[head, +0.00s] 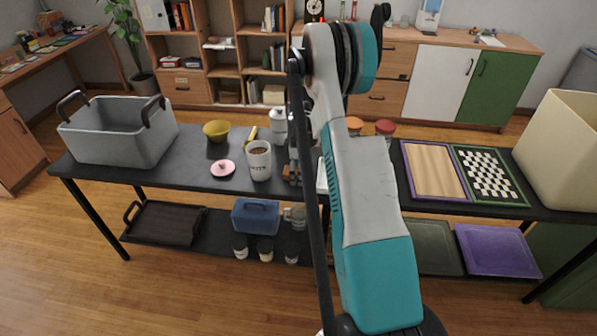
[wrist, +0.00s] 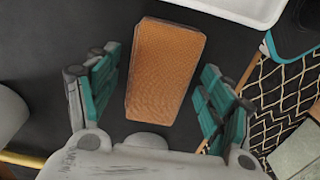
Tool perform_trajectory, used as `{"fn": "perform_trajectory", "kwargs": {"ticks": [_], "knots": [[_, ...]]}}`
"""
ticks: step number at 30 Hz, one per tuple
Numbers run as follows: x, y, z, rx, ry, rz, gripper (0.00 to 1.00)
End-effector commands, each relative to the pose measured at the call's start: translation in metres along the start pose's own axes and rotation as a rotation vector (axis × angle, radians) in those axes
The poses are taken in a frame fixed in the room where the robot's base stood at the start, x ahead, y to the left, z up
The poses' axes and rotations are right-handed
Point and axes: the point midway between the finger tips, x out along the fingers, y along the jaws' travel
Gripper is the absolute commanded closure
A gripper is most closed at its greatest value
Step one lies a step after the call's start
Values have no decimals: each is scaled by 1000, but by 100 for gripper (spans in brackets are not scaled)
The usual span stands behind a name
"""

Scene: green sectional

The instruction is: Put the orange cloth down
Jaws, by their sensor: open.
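The orange cloth (wrist: 166,68) shows in the wrist view as a folded, thick rectangular block, over the dark tabletop. It lies between the two spread fingers of my gripper (wrist: 160,82). Gaps show on both sides, and neither finger touches it. It looks set down on the table, though its underside is hidden. In the head view my gripper is mostly hidden behind my own arm, near the middle of the black table (head: 190,178), and I cannot make out the cloth clearly there.
Wooden and checkered boards (head: 434,172) are farther right.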

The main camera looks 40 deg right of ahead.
Motion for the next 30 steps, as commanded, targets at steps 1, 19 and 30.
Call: {"fn": "perform_trajectory", "kwargs": {"ticks": [1,19,30], "knots": [[0,0,0,0,0,0,26],[-80,0,0,0,0,0,26],[-122,0,0,0,0,0,26]]}}
